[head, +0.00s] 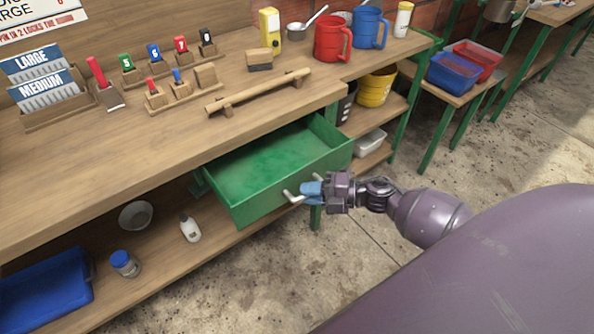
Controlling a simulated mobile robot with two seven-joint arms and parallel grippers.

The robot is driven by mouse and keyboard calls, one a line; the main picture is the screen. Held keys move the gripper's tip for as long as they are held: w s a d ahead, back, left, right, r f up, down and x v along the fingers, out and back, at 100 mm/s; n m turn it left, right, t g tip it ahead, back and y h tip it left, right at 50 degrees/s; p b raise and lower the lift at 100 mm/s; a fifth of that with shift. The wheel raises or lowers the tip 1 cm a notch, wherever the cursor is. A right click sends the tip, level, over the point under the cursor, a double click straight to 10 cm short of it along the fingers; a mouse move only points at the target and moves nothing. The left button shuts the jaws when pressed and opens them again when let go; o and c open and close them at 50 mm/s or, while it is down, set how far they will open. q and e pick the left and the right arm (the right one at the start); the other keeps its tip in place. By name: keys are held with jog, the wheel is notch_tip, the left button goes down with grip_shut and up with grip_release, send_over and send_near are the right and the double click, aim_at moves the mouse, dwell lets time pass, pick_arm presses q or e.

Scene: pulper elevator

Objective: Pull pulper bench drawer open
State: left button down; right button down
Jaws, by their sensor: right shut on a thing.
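The green drawer (285,160) of the wooden bench (150,140) stands pulled well out from under the bench top, and its inside looks empty. A pale metal handle (292,197) sits on its front panel. My right gripper (309,191), with blue fingertips, is shut on the handle at the front of the drawer. The fingers hide part of the handle. My left gripper is not in view.
The bench top holds a red jug (333,38), a blue jug (369,27), a wooden rail (258,91) and several small tools. A lower shelf bears a blue tray (45,292), a bowl (136,215) and a white bottle (190,228).

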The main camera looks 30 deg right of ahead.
jog(key=s+d+p, duration=0.1)
jog(key=s+p, duration=0.2)
jog(key=s, duration=1)
jog(key=shift+s, duration=0.3)
jog(key=c, duration=1.1)
grip_release()
jog(key=v, duration=1.1)
